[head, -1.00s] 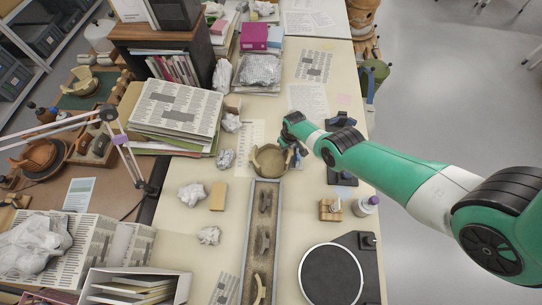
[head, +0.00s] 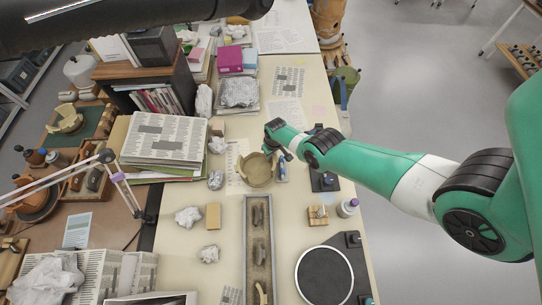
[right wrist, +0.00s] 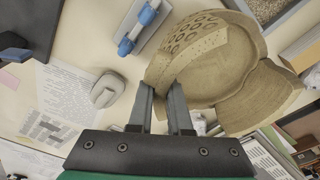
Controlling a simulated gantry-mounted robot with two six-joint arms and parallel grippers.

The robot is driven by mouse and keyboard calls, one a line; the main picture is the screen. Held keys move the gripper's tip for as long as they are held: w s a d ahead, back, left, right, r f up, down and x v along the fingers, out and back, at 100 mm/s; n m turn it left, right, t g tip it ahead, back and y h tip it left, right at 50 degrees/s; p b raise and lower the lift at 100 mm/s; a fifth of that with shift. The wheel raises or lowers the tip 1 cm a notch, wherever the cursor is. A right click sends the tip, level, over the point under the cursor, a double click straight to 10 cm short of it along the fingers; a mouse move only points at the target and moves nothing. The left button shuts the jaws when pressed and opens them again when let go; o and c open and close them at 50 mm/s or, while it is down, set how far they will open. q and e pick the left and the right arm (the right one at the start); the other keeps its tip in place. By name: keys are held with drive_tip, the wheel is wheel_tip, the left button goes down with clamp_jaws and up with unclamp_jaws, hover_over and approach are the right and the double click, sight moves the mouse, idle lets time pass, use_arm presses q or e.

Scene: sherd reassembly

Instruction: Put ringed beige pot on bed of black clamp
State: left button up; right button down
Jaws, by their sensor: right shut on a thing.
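The ringed beige pot (head: 257,170) is a broken-rimmed bowl just beyond the long grey tray in the head view. In the right wrist view the pot (right wrist: 225,75) shows stamped rings and a jagged edge. My right gripper (head: 276,154) is shut on its wall; the fingers (right wrist: 163,88) meet the rim. I cannot tell whether the pot touches the table. A black clamp-like fixture (head: 324,181) stands right of the pot, its bed hard to make out. A dark fixture edge (right wrist: 14,47) shows at the right wrist view's left. My left gripper is not in view.
A blue-and-grey fixture (head: 282,171) stands close beside the pot. The tray (head: 247,235) holds sherds in sand. A wooden block (head: 318,215), a white bottle (head: 347,208) and a round turntable (head: 325,276) lie nearer. Crumpled paper (head: 216,180) is to the left.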

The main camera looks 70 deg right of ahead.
wheel_tip(320, 180, up, 14)
drive_tip(key=p, duration=1.2)
drive_tip(key=shift+p, duration=0.35)
drive_tip(key=shift+f, duration=0.15)
